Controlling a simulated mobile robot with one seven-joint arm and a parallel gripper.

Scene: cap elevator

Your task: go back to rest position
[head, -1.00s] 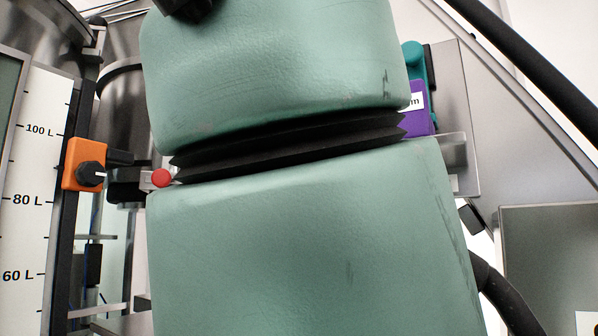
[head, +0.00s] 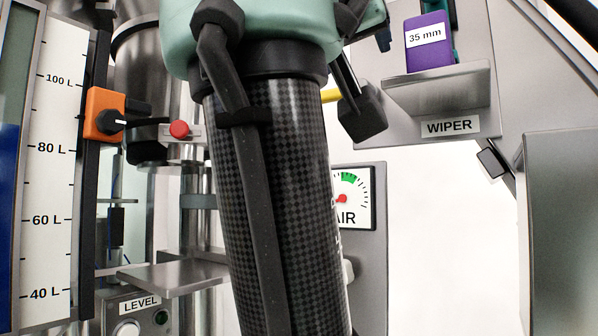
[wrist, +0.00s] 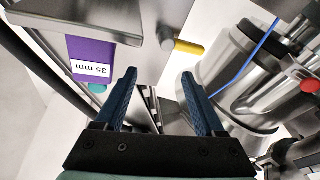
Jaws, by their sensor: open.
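My gripper (wrist: 158,73) shows in the wrist view with its two dark blue fingers spread apart and nothing between them. In the head view my own arm fills the middle, and the gripper is mostly hidden or out of frame there. A purple block marked 35 mm (head: 429,48) sits on a metal shelf (head: 440,88) above the WIPER label (head: 450,127). The same block shows upside down at the left of the wrist view (wrist: 83,50), apart from the fingers.
A litre gauge (head: 50,190) with an orange clamp and black knob (head: 104,114) stands at left. A red button (head: 179,129) is beside it. A LEVEL panel (head: 138,308) is below, and an AIR dial (head: 352,197) is behind my arm. A yellow rod (wrist: 189,48) lies ahead of the fingers.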

